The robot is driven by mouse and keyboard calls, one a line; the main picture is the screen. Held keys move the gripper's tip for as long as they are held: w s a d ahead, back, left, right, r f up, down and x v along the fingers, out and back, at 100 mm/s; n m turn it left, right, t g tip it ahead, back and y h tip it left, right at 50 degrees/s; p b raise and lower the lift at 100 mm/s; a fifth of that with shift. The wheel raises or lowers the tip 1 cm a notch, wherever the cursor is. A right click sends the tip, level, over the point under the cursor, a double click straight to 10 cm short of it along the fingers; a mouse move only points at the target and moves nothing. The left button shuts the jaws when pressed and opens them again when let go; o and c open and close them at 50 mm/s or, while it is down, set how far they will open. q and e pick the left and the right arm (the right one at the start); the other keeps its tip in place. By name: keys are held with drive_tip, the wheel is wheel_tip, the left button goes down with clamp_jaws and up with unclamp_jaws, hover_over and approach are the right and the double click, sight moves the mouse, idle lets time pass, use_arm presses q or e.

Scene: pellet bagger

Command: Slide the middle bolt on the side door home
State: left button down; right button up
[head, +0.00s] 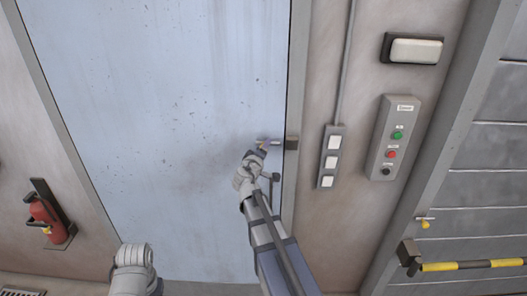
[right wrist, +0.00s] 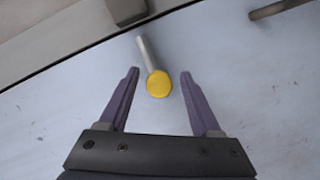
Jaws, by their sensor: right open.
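The bolt (head: 275,142) is on the right edge of the pale blue side door (head: 150,100), beside a dark keeper block (head: 291,143) on the frame. In the right wrist view the bolt shows as a grey rod (right wrist: 146,52) with a round yellow knob (right wrist: 159,84). The rod's end points at the keeper block (right wrist: 126,10), with a small gap between them. My right gripper (right wrist: 159,72) is open, its two fingers on either side of the knob with space on both sides. In the head view the right gripper (head: 264,147) partly covers the knob.
A door handle (head: 275,177) sticks out just below the bolt, close to my right wrist. A switch strip (head: 332,157) and a button panel (head: 393,138) are on the wall to the right. A fire extinguisher (head: 43,212) hangs at the left. The door's upper face is clear.

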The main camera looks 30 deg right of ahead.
clamp_jaws()
idle(0.4)
idle(0.9)
